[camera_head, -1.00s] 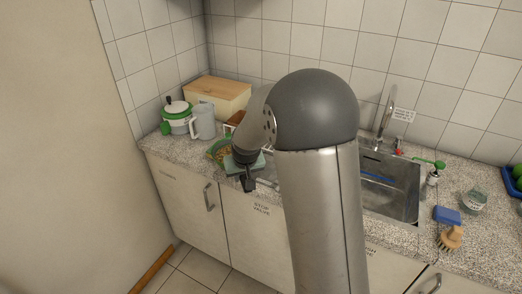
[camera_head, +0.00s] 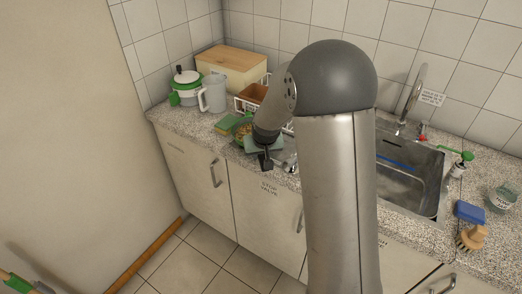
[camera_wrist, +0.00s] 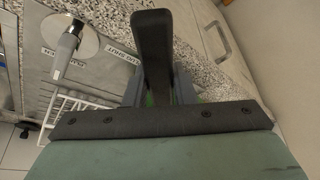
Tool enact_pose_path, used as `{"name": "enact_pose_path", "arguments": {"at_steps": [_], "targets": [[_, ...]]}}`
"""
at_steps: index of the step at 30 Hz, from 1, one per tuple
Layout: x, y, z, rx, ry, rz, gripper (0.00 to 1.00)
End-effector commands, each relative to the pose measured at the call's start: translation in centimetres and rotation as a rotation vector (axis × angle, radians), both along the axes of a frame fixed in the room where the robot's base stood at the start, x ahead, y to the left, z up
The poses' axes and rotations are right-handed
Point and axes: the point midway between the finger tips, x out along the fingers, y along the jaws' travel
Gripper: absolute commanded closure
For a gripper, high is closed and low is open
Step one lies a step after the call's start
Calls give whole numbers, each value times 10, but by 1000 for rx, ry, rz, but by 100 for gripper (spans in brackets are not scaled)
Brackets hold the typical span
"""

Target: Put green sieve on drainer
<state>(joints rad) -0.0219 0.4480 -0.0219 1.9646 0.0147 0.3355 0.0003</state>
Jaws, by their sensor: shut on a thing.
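The green sieve (camera_head: 243,131) is a small bowl with a green rim, seen in the head view at the front left of the counter. My gripper (camera_head: 266,164) is shut on it, at the counter's front edge. My arm and wrist cover much of the sieve. In the wrist view my gripper (camera_wrist: 152,85) shows a dark finger with only small bits of green between its parts. A white wire rack, which looks like the drainer (camera_head: 243,104), stands behind the sieve, partly hidden by my arm. White wires also show in the wrist view (camera_wrist: 72,128).
A brown pot (camera_head: 254,92) is in the rack. A clear pitcher (camera_head: 213,95), a white-and-green pot (camera_head: 186,88) and a wooden box (camera_head: 231,68) stand at the back left. A green-yellow sponge (camera_head: 225,125) lies left of the sieve. The sink (camera_head: 408,178) is right of my arm.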

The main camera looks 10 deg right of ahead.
Motion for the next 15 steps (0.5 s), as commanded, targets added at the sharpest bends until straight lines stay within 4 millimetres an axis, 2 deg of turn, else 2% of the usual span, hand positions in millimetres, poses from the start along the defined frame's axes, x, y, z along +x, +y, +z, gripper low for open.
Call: {"name": "enact_pose_path", "arguments": {"at_steps": [4, 15], "targets": [[0, 0, -9, 0, -2, 0, 100], [1, 0, -9, 0, -3, 0, 100]]}}
